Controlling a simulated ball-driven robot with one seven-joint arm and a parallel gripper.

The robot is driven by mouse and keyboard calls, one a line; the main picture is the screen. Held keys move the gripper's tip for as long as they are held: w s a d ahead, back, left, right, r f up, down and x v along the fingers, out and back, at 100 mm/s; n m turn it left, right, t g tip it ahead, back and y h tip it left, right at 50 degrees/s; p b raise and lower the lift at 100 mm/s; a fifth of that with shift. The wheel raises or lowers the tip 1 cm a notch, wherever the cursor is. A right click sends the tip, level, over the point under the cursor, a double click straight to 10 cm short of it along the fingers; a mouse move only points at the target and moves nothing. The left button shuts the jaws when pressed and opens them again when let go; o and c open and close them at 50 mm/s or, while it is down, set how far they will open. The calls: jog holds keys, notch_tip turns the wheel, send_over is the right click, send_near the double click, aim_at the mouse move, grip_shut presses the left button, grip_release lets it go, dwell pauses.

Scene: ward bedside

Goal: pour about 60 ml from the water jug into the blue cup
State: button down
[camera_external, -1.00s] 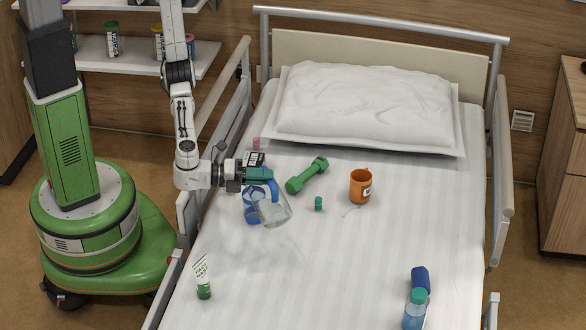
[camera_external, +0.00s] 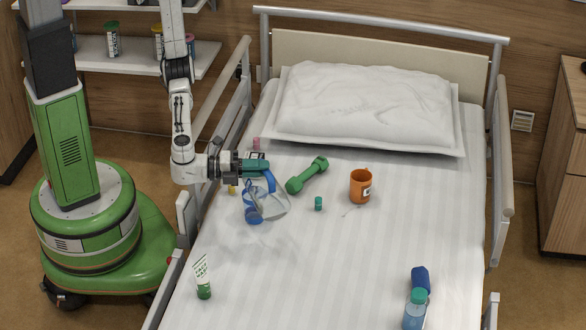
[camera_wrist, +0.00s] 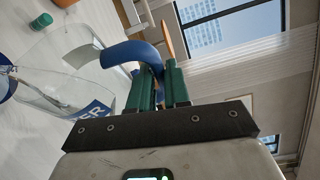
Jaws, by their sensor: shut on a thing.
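My gripper (camera_external: 264,172) is shut on the blue handle of the clear water jug (camera_external: 278,205), above the left side of the bed. The jug is tilted; its clear body, blue handle (camera_wrist: 128,52) and blue-and-white label show in the wrist view, between and beyond the green fingers (camera_wrist: 158,88). A blue shape, apparently the blue cup (camera_external: 254,215), shows at the jug's lower left, partly overlapped by it. Part of a blue thing is cut off at the wrist view's left edge. I cannot make out a stream of water or any level in the cup.
A white-green tube (camera_external: 202,277) is nearer, and a blue bottle (camera_external: 415,312) is at front right.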

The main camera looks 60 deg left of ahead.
aim_at(267, 185)
jog(key=shift+d+r, duration=0.1)
jog(key=shift+d, duration=0.15)
jog(key=shift+a+r+n, duration=0.2)
jog(key=shift+a+n, duration=0.2)
jog(key=shift+n, duration=0.1)
dwell(1.7)
jog(key=d+m, duration=0.1)
jog(key=d+f+m+b, duration=0.1)
jog(key=d, duration=0.1)
jog(key=s+d+f+b, duration=0.1)
jog(key=d, duration=0.1)
jog(key=shift+f+m+g+y, duration=0.2)
jog(key=shift+m+g+y, duration=0.1)
jog(key=shift+m, duration=0.1)
jog(key=shift+w+d+f, duration=0.1)
jog(key=shift+w, duration=0.05)
jog(key=shift+d+f+m+y, duration=0.3)
jog(key=shift+d+f+m, duration=0.1)
jog(key=shift+m, duration=0.2)
jog(key=shift+f+b, duration=0.1)
jog(key=shift+b, duration=0.25)
dwell(0.5)
